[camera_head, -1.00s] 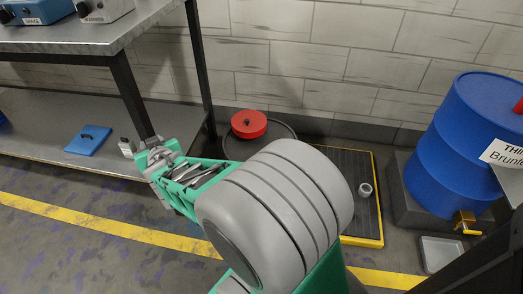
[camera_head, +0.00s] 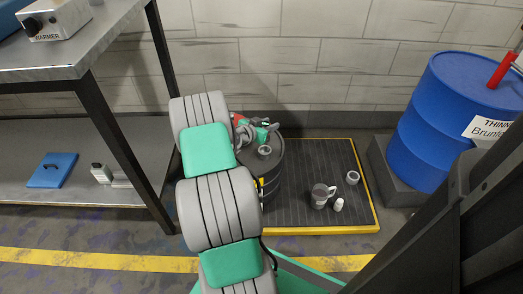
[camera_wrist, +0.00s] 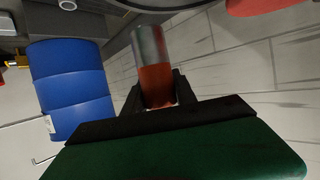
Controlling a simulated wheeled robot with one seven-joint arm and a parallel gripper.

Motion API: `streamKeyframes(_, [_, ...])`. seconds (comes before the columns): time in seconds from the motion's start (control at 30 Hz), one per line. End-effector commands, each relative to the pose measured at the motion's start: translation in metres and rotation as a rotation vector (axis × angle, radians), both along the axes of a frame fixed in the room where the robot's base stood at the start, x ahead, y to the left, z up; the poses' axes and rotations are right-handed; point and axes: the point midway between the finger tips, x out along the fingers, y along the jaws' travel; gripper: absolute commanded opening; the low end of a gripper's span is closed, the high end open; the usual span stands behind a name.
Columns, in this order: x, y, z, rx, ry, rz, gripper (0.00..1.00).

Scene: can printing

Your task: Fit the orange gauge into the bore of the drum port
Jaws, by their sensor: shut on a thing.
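My gripper (camera_wrist: 158,98) is shut on the orange gauge (camera_wrist: 155,80), a cylinder with an orange-red body and a bare metal end. In the wrist view the metal end points away from the jaws, towards a dark curved rim at the top edge. In the head view my gripper (camera_head: 266,130) is over the back of the dark drum (camera_head: 270,180), and the gauge cannot be made out. A grey ring, which looks like the drum port (camera_head: 264,151), sits on the drum top just in front of my gripper. The gauge appears apart from it; its bore is too small to judge.
A black mat (camera_head: 310,160) with a yellow edge holds a mug (camera_head: 321,196), a small white item (camera_head: 339,204) and a loose ring (camera_head: 352,177). A blue drum (camera_head: 440,120) stands right, a metal bench (camera_head: 70,60) left. The wall is close behind the dark drum.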

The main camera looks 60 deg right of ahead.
Motion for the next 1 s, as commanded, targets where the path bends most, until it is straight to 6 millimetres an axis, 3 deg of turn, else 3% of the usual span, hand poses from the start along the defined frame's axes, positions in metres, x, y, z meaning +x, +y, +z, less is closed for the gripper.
streamKeyframes(0.03, [-0.001,0.001,-0.020,0.003,0.003,-0.001,0.00])
streamKeyframes(0.1, [-0.002,0.000,-0.036,0.003,0.003,-0.002,0.00])
streamKeyframes(0.43, [-0.001,0.001,-0.088,0.008,0.003,0.002,0.00])
streamKeyframes(0.67, [-0.001,0.005,-0.096,0.019,0.007,0.004,0.00])
streamKeyframes(0.7, [-0.001,0.006,-0.097,0.020,0.008,0.005,0.36])
streamKeyframes(0.93, [0.000,0.003,-0.092,0.011,0.004,0.005,0.55])
streamKeyframes(1.0, [0.000,0.003,-0.091,0.009,0.003,0.005,0.55])
